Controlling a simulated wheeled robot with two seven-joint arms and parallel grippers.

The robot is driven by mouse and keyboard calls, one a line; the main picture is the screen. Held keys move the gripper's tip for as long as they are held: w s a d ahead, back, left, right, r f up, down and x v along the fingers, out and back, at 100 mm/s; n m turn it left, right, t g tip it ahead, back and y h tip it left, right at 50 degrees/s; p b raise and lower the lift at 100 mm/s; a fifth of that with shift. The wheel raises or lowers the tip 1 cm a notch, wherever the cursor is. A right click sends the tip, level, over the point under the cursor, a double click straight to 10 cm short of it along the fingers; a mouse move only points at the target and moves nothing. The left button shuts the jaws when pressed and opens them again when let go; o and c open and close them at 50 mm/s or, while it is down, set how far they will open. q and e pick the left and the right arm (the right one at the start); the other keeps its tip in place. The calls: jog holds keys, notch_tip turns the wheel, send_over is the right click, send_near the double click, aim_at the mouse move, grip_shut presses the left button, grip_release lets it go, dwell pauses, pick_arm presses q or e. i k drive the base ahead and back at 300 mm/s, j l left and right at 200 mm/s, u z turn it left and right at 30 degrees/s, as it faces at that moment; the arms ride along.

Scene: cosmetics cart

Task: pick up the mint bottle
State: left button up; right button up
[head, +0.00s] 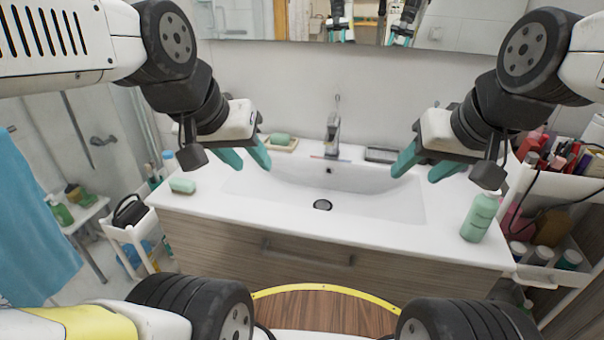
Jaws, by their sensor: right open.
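The mint bottle (480,218) stands upright on the right end of the white sink counter, near its front edge. Its top is close to my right arm's wrist in the picture. My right gripper (420,166) is open and empty above the right side of the basin, up and left of the bottle, and apart from it. My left gripper (247,158) is held above the left side of the basin with its teal fingers spread apart and nothing between them.
A mint soap bar (182,186) lies on the counter's left end, another (280,137) on a dish at the back. The faucet (333,130) stands behind the basin (370,200). A crowded cosmetics cart (545,185) is at the right, a small white cart (135,228) at the left.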

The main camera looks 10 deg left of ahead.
aim_at(484, 206)
jog(key=k+z, duration=0.1)
jog(key=z, duration=1.15)
jog(key=j+z, duration=0.4)
jog(key=k+j+z, duration=0.1)
jog(key=j+z, duration=0.3)
jog(key=k+j+z, duration=0.45)
jog(key=j, duration=0.2)
